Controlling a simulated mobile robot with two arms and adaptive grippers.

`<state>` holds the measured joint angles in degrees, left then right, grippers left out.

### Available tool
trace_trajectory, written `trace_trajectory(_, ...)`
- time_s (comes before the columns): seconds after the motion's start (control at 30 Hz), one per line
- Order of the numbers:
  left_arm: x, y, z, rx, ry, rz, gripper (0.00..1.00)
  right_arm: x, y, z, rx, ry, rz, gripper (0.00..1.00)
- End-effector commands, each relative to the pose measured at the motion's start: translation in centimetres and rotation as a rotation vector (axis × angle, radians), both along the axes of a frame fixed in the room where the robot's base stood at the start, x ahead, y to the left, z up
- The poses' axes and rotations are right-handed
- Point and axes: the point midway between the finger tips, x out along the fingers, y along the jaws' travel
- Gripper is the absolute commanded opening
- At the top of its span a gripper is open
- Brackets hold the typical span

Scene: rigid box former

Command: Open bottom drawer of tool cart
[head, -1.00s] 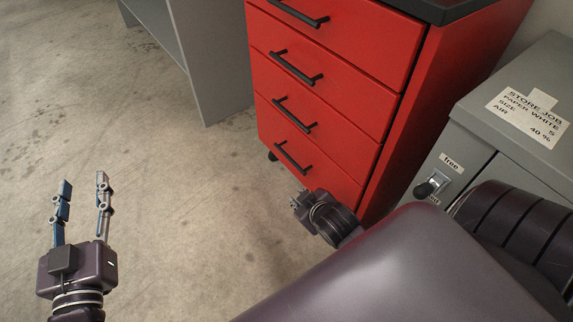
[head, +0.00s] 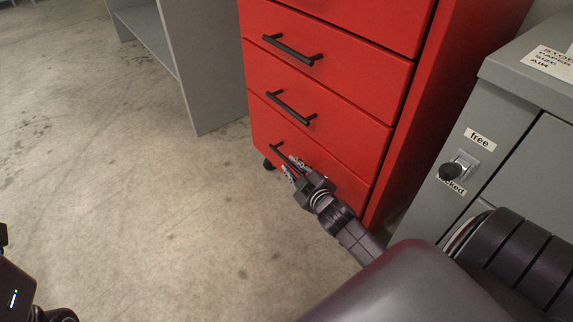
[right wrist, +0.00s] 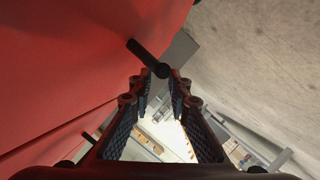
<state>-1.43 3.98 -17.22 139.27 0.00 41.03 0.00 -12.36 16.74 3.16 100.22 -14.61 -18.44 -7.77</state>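The red tool cart (head: 335,90) stands upright with the drawers in view shut. The bottom drawer (head: 318,160) has a black bar handle (head: 283,157), partly hidden by my right gripper (head: 294,170). The right gripper is at this handle's lower right part, close to the drawer front. In the right wrist view its two fingers (right wrist: 162,85) are spread apart. The black handle (right wrist: 147,57) shows at the fingertips there; I cannot tell whether they touch it. Only part of my left gripper shows at the lower left edge of the head view; its fingertips are out of sight.
A grey cabinet (head: 515,170) with a black knob and a "free" label stands right of the cart. A grey shelf unit (head: 205,70) stands behind on the left. The concrete floor (head: 130,190) in front of the cart is clear.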

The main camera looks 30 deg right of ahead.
Motion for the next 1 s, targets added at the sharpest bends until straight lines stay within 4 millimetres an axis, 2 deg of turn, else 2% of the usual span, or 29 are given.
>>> trace_trajectory(0.1,-0.4,-0.1,0.1,0.002,-0.035,0.002,0.4,1.9,-0.3,-0.9,0.0,-0.002,0.001,0.17)
trace_trajectory(0.3,-0.7,-0.2,0.8,0.004,-0.068,0.004,0.4,3.7,-0.6,-1.4,0.001,0.0,0.0,0.17)
trace_trajectory(0.63,-0.8,-0.2,1.1,0.006,-0.073,0.005,0.4,4.1,-0.7,-1.3,0.002,0.002,0.001,0.17)
trace_trajectory(0.8,-0.8,-0.2,1.1,0.006,-0.073,0.005,0.4,4.0,-0.6,-1.4,0.002,0.002,0.001,0.0)
trace_trajectory(1.0,-0.8,-0.2,1.1,0.006,-0.073,0.004,0.4,4.0,-0.6,-1.4,0.002,0.002,0.0,0.0)
